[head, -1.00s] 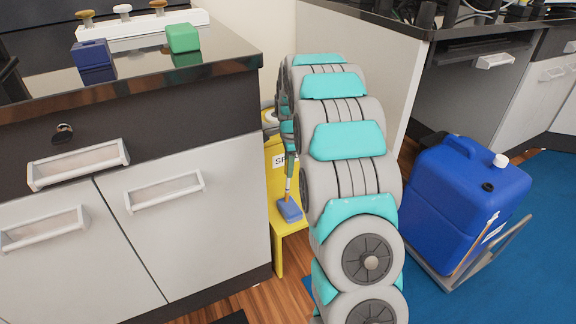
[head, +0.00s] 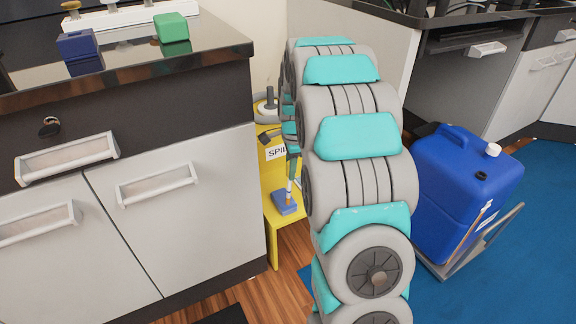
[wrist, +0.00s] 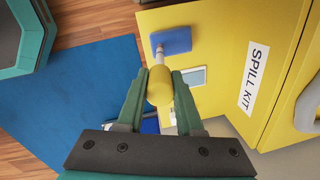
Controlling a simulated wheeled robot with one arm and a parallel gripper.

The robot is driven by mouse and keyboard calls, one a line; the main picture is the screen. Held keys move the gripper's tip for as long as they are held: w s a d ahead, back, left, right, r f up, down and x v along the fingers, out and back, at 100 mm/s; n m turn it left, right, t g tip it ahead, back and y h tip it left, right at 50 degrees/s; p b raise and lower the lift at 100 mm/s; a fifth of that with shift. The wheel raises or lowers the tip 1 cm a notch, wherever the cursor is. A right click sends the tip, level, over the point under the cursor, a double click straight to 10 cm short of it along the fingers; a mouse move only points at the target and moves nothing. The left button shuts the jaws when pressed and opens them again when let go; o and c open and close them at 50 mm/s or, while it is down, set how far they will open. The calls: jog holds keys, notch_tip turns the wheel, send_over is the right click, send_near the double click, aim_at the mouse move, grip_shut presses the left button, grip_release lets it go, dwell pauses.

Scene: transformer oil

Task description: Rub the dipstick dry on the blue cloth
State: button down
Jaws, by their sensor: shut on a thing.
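My gripper (wrist: 159,88) is shut on the yellow knob-like handle of the dipstick (wrist: 160,80). The dipstick's pale rod points away from the fingers and its end is at the blue cloth (wrist: 172,41). The blue cloth, a small flat pad, lies on the yellow spill kit stand (wrist: 225,45). In the head view the cloth (head: 284,203) and the thin dipstick (head: 290,186) show left of my arm, the lower end over or on the cloth. I cannot tell whether it presses on it. My arm hides most of the gripper there.
A grey cabinet (head: 185,215) with a dark top stands left of the stand. A green box (head: 171,27) and a dark blue box (head: 77,45) sit on it. A blue canister (head: 455,190) on a small cart stands at the right, on a blue mat (head: 500,270).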

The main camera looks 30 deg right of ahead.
jog(key=shift+r, duration=0.1)
jog(key=shift+r+p, duration=1.1)
jog(key=shift+r, duration=2.25)
jog(key=shift+s, duration=0.1)
